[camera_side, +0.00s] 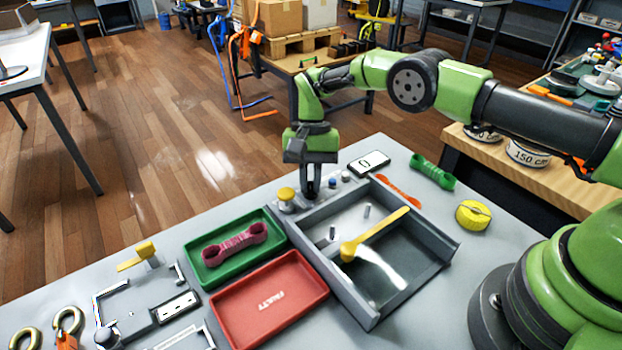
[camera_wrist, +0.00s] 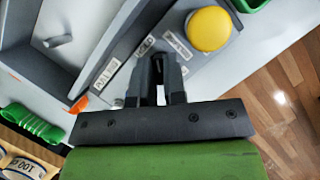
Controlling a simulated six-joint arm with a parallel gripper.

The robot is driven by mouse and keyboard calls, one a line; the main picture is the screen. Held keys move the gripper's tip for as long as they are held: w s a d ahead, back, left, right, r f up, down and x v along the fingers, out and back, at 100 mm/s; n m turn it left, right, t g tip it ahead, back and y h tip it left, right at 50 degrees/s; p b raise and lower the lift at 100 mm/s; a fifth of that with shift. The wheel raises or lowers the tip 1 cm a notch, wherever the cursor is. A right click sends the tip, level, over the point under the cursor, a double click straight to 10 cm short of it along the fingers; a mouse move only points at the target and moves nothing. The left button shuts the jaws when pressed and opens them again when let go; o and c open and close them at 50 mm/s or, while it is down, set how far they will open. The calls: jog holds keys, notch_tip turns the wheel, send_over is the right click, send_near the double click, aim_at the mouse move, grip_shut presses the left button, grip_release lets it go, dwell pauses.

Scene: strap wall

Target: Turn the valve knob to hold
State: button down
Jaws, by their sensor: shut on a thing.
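My gripper (camera_side: 310,194) points straight down at the control strip along the back edge of the grey tray. In the wrist view its two dark fingers (camera_wrist: 157,66) are close together, shut on a small dark part that I take to be the valve knob. The fingers hide most of the knob, so I cannot tell which way it points. White labels lie around the fingers; one, reading HOLD (camera_wrist: 144,47), is just beyond them, with another label (camera_wrist: 105,74) to its left and a third (camera_wrist: 178,44) to its right.
A yellow round button (camera_side: 286,194) stands just left of my gripper; it also shows in the wrist view (camera_wrist: 209,29). A small blue knob (camera_side: 332,183) is close on the right. Green (camera_side: 204,276) and red (camera_side: 268,300) trays lie left.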

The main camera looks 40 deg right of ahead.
aim_at(310, 184)
jog(key=shift+n+g, duration=0.3)
jog(key=shift+n, duration=0.3)
jog(key=shift+n+h, duration=0.3)
jog(key=c, duration=1.2)
grip_release()
notch_tip(310, 184, up, 10)
jog(key=shift+r, duration=0.1)
